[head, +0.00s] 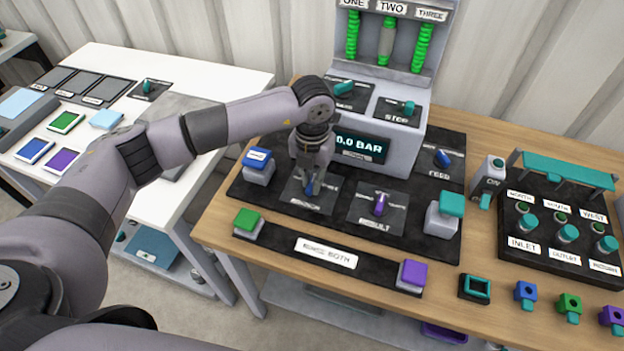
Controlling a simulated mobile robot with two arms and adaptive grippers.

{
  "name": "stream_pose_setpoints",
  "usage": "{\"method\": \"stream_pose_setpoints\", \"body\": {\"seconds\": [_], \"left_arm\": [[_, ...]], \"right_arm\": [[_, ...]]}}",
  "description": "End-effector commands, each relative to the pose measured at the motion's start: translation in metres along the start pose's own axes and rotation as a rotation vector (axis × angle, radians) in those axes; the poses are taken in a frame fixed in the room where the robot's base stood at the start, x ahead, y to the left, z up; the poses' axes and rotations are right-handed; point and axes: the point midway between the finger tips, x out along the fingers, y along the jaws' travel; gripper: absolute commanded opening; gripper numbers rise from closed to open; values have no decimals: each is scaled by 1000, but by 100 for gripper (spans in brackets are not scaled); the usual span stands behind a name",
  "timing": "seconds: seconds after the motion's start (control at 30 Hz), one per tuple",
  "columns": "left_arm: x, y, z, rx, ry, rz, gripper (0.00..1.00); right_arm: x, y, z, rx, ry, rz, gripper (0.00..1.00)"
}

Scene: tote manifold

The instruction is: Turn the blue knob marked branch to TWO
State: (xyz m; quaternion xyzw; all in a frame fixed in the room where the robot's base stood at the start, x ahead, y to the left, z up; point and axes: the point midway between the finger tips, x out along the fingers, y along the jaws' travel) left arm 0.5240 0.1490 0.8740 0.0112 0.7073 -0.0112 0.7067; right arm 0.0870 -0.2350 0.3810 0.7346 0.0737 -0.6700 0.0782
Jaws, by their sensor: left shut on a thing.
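The blue knob (309,191) sits on a small dark plate on the black panel, left of centre. The plate's label (305,207) is small and blurred but seems to read BRANCH. My left gripper (309,183) points down over this knob and is shut on it, hiding its upper part and much of the plate's markings. Which mark the knob points to cannot be told. Behind it, the label TWO (391,7) stands above the middle of three green columns, between ONE and THREE. My right gripper is out of view.
A purple knob (380,204) is close on the right, a blue-topped block (258,165) on the left. The grey console (390,155) with a 0.0 BAR display stands just behind. Another blue knob (443,158) is farther right. Green (247,219) and purple (412,274) buttons flank the front strip.

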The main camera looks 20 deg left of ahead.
Motion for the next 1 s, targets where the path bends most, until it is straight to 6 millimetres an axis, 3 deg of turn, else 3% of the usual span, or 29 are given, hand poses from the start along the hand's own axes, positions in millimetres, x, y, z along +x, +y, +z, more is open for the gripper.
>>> {"method": "stream_pose_setpoints", "body": {"seconds": [0.37, 0.4, 0.67, 1.0], "left_arm": [[-2, 0, 1, 2, -4, 0, 0], [-2, 0, 1, 2, -4, 0, 14], [-1, 0, 1, 2, -2, 0, 31], [-2, 0, 0, 3, -1, 0, 32]], "right_arm": [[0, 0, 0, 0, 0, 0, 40], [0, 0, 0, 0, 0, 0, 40], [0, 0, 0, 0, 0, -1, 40], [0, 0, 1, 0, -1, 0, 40]]}}
